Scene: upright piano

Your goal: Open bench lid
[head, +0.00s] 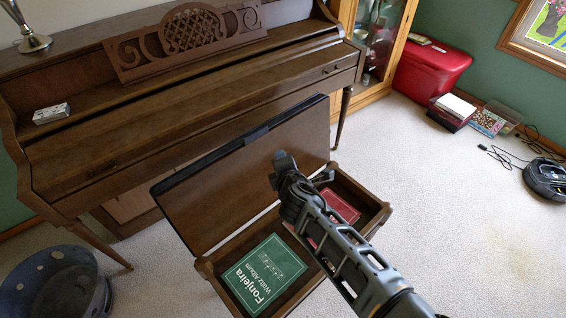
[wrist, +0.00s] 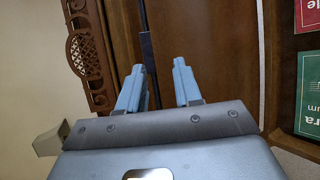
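The piano bench stands in front of the piano with its brown lid (head: 235,165) raised, leaning back toward the piano. The lid's underside faces me. The open compartment (head: 205,268) holds a green music book (head: 262,274) and a red book (head: 340,206). My gripper (head: 280,163) is in front of the lid's underside, above the compartment. In the wrist view, my gripper (wrist: 158,85) has its two fingers apart with nothing held between them. The lid (wrist: 215,50) and its dark edge (wrist: 146,45) show beyond the fingers; whether they touch cannot be told.
The upright piano (head: 130,135) stands close behind the lid. A dark round bin (head: 55,285) is at the lower left. The carpet right of the bench is clear.

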